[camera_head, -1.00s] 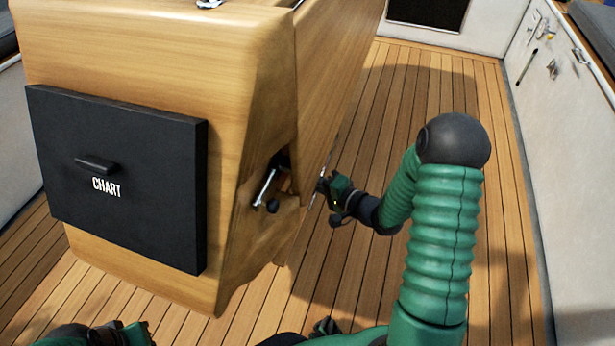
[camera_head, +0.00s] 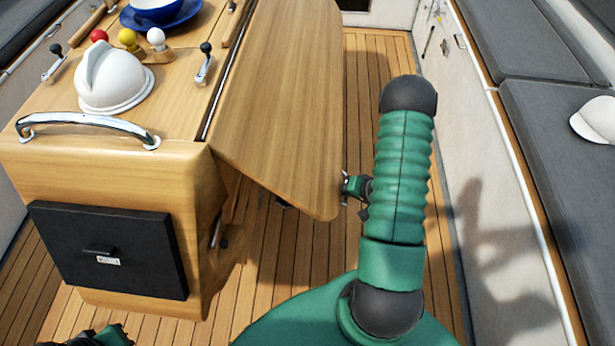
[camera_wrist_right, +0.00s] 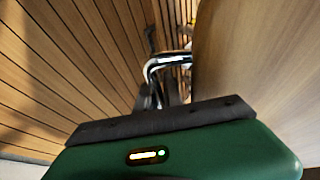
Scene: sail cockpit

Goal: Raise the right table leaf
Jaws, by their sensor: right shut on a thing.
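The right table leaf (camera_head: 285,110) is a wooden panel hinged along the right side of the table top (camera_head: 185,105). It slopes down and outward from the hinge, partly raised. My right gripper (camera_head: 347,187) is at the leaf's outer edge near its front corner, shut on a chrome handle there. In the right wrist view the bent chrome handle (camera_wrist_right: 165,63) runs from the gripper's fingers to the leaf (camera_wrist_right: 260,70). The fingertips are partly hidden there. My left gripper (camera_head: 105,337) shows only in part at the bottom left, away from the leaf; its jaws are unclear.
A black drawer (camera_head: 108,250) is on the table's front. A bench (camera_head: 560,130) lies right, with clear deck (camera_head: 385,55) between.

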